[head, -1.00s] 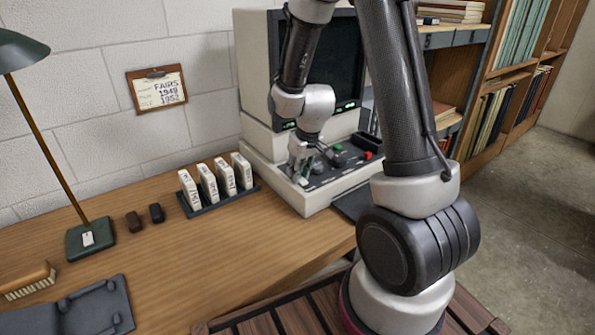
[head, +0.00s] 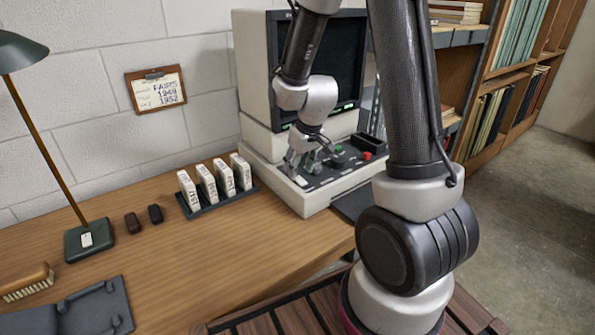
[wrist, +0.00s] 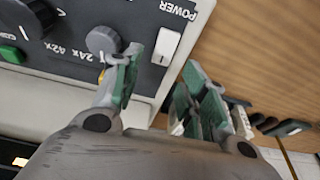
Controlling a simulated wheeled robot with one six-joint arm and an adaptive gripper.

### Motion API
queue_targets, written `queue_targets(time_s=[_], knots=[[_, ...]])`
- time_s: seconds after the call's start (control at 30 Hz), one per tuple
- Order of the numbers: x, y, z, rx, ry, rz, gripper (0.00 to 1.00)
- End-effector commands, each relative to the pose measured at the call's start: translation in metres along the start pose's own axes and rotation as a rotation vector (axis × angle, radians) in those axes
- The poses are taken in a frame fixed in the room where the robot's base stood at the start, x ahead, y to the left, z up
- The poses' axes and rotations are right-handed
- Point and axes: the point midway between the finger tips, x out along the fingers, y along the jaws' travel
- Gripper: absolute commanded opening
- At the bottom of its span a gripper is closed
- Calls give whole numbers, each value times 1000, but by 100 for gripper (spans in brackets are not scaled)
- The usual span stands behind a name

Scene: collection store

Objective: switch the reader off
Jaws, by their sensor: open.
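The reader (head: 254,70) is a cream machine with a dark screen and a grey control panel at its base. Small green lights show under the screen. In the wrist view, a white rocker switch (wrist: 165,46) sits beside the word POWER at the panel's edge. My gripper (head: 301,163) is over the left part of the panel. In the wrist view my gripper (wrist: 165,92) is open and empty, its green-padded fingers on either side below the switch. The left finger is close to a grey knob (wrist: 102,40). I cannot tell whether any finger touches the panel.
A larger dark knob (wrist: 28,18) and a green button (wrist: 12,54) are also on the panel. A red button (head: 367,155) is at its right. A rack of white boxes (head: 220,199) stands left of the reader. The desk front (head: 215,265) is clear.

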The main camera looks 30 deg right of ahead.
Motion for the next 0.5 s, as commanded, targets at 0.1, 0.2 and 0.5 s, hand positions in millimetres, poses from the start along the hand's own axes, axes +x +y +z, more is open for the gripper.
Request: queue_targets(time_s=[0.1,0.2,0.5], knots=[[-29,0,-2,0,7,1,43],[-51,0,-2,0,7,1,43],[-91,0,0,0,2,1,43]])
